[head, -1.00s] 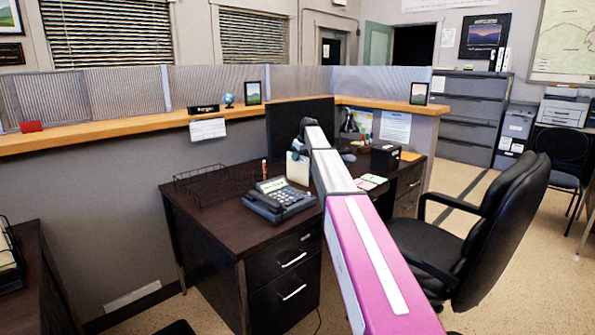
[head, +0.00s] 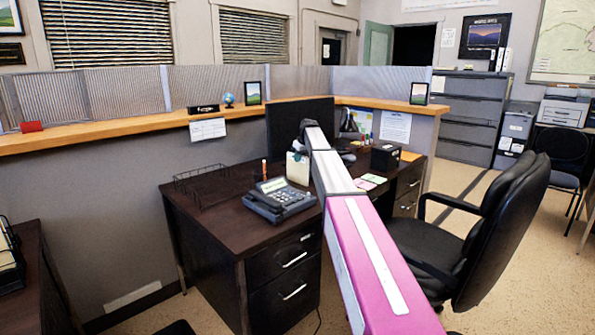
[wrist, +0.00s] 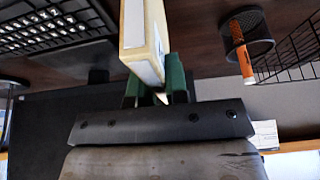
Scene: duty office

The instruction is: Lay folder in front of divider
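A cream folder (head: 298,169) hangs upright at the end of my arm above the dark desk, behind the phone. In the wrist view the folder (wrist: 154,42) sits between the green fingers of my gripper (wrist: 155,92), which is shut on its edge. In the head view my gripper (head: 298,150) is small and partly hidden by my arm. A grey divider (head: 100,210) with a wooden ledge stands along the back of the desk. I cannot tell whether the folder's lower edge touches the desktop.
The desk (head: 225,215) holds a phone (head: 279,200), a wire tray (head: 200,182), a pen cup (wrist: 248,35), a monitor (head: 285,125) and a black box (head: 385,157). A black chair (head: 475,235) stands at the right. The front left desktop is bare.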

